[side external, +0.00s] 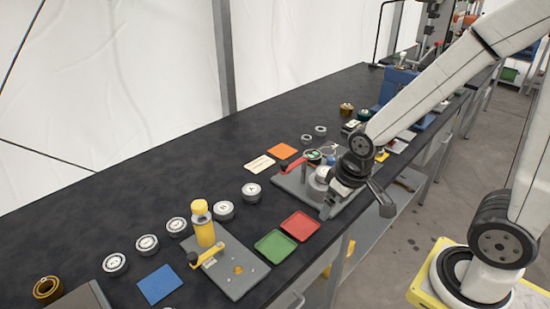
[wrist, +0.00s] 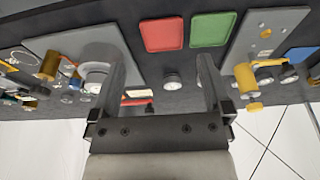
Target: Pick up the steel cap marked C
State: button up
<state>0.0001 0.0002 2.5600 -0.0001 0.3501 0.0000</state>
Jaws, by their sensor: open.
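Several round steel caps with pale marked tops stand in a loose row on the dark bench in the side view, among them a far one (side external: 251,191), a middle one (side external: 223,210) and a near one (side external: 114,264). Their letters are too small to read, so I cannot tell which is C. My gripper (side external: 328,208) is over the grey fixture plate, right of the row. In the wrist view my gripper (wrist: 160,62) is open and empty. One steel cap (wrist: 172,80) shows between the fingers, beyond and apart from them.
A red-handled clamp (side external: 290,162) is near my gripper. The bench behind the caps is clear.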

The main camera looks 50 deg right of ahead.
jog(key=shift+r, duration=0.15)
jog(key=shift+w+v, duration=0.5)
jog(key=shift+v, duration=1.65)
jog(key=w+d+r+n+t+h, duration=0.1)
jog(key=w+d+t, duration=0.3)
jog(key=w+d, duration=0.3)
jog(key=w+d+r+n+t, duration=0.1)
jog(key=w+d+t, duration=0.3)
jog(key=d, duration=0.5)
jog(key=s+d+f+n+t+y, duration=0.1)
jog(key=s+d+f+n+y, duration=0.1)
jog(key=s+n+y, duration=0.45)
jog(key=f, duration=0.3)
jog(key=w+f+m+y, duration=0.1)
jog(key=f, duration=0.1)
jog(key=f+m, duration=0.1)
jog(key=f, duration=0.2)
jog(key=shift+w+a+f+m, duration=0.2)
jog(key=shift+a+f+m, duration=0.05)
jog(key=shift+f, duration=0.1)
jog(key=shift+w, duration=0.1)
